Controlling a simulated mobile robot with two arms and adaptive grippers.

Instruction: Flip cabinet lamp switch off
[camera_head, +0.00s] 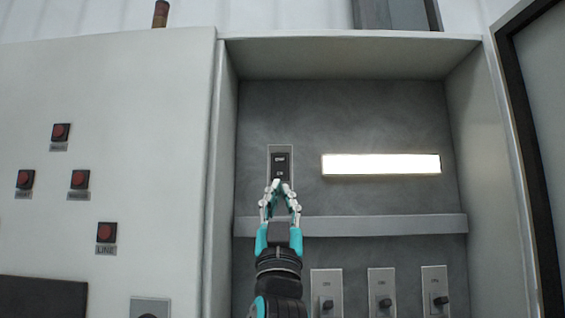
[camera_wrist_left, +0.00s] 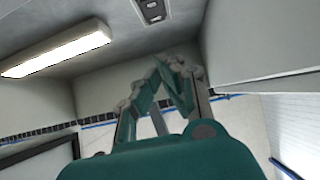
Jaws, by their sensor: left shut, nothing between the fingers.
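The lamp switch (camera_head: 280,162) is a dark rocker on a pale plate, set in the grey back wall of the cabinet. It also shows at the top of the left wrist view (camera_wrist_left: 152,9). The cabinet lamp (camera_head: 381,164) is a bright white bar to the right of the switch, and it is lit; the left wrist view shows it lit too (camera_wrist_left: 55,50). My left gripper (camera_head: 278,182) is shut and empty, its fingertips pointing up at the lower end of the switch. I cannot tell whether they touch it. My right gripper is not in view.
A grey ledge (camera_head: 400,225) crosses the cabinet below the lamp. Under it are several knob switches (camera_head: 381,300). The left panel carries several red buttons (camera_head: 106,232). Cabinet side walls (camera_head: 222,170) bound the recess, and an open door (camera_head: 540,130) stands at the right.

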